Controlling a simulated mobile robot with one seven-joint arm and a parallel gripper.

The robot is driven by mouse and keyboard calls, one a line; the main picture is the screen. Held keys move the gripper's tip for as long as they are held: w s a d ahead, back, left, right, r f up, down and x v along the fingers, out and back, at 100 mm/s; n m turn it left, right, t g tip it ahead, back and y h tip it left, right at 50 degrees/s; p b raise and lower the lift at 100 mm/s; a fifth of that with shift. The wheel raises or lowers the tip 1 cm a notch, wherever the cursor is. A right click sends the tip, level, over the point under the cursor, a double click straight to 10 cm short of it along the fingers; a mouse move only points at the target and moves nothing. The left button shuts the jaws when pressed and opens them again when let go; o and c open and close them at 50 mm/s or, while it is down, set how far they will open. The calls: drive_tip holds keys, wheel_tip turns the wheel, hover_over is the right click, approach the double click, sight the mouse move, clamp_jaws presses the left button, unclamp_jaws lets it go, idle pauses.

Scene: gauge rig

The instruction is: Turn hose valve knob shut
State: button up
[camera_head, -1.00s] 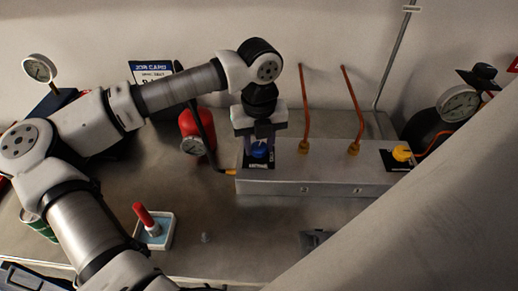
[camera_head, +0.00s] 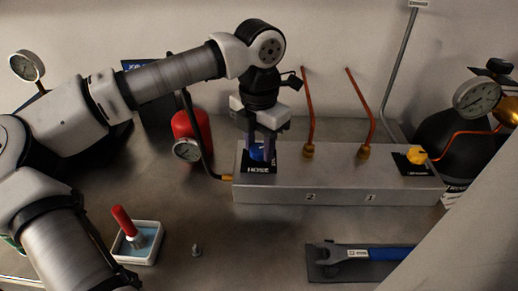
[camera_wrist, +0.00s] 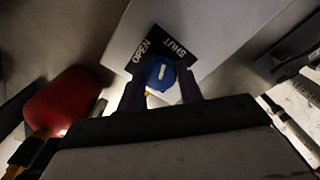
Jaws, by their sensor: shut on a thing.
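The hose valve knob (camera_head: 257,153) is blue and sits on the black HOSE plate (camera_head: 258,168) at the left end of the grey manifold block (camera_head: 335,190). In the wrist view the knob (camera_wrist: 160,74) has a white line on its top, pointing between the words OPEN and SHUT on the plate (camera_wrist: 178,42). My gripper (camera_head: 263,150) comes down from above and is shut on the knob, one finger on each side. The wrist view shows the fingers of my gripper (camera_wrist: 161,88) at the knob's near edge; part of the knob is hidden by them.
Two copper pipes (camera_head: 309,110) rise from the block right of my gripper. A yellow knob (camera_head: 416,155) sits at its right end. A black hose, a gauge (camera_head: 187,149) and a red cylinder (camera_head: 191,125) stand close left. A blue-handled wrench (camera_head: 375,253) lies in front.

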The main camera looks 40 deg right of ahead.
sight(259, 148)
drive_tip(key=m+b, duration=0.1)
drive_tip(key=m, duration=0.3)
drive_tip(key=shift+m, duration=0.3)
idle(0.3)
drive_tip(key=o, duration=1)
wheel_tip(259, 148, up, 14)
drive_tip(key=shift+f, duration=0.1)
idle(0.5)
